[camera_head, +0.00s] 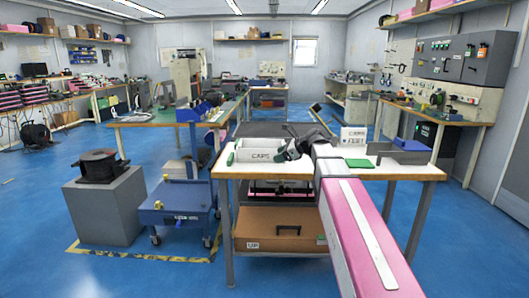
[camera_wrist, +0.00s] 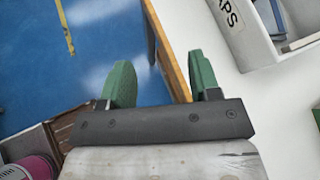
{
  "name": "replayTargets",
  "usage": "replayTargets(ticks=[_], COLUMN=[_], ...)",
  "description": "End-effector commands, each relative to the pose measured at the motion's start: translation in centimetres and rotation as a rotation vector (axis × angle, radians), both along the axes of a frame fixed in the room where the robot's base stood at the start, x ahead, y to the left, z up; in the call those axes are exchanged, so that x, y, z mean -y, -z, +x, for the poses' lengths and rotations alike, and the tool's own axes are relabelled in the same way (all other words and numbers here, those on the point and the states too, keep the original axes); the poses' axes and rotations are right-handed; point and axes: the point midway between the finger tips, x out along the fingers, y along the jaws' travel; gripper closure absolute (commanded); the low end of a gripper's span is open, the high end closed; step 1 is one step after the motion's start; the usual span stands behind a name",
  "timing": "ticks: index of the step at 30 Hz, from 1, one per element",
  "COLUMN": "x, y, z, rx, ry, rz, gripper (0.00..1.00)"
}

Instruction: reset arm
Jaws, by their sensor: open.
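My gripper (camera_wrist: 162,72) is open, its two green fingers wide apart with nothing between them. In the wrist view it is above the wooden edge of the white-topped table (camera_wrist: 286,120), with blue floor on the left. A white box lettered CAPS (camera_head: 258,156) stands on the table in the head view. The box also shows at the upper right of the wrist view (camera_wrist: 228,45), apart from the fingers. My pink arm reaches from the lower right of the head view over the table. The fingers are hard to make out in the head view.
A second white lettered box (camera_head: 353,136), a green plate (camera_head: 358,163) and a grey bin (camera_head: 405,153) are on the table's right side. A blue cart (camera_head: 176,203) and a grey block (camera_head: 108,210) bearing a black spool (camera_head: 99,165) stand to the left.

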Motion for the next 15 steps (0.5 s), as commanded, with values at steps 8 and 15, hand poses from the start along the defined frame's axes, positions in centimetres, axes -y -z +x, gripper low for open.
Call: replayTargets(ticks=[8,15], x=[1.4,4.3], y=[8.3,18.9], z=[-3.9,-10.5], rx=[0.13,0.289], ry=[-0.158,-0.5], rz=[-0.264,-0.626], gripper=[0.43,0.43])
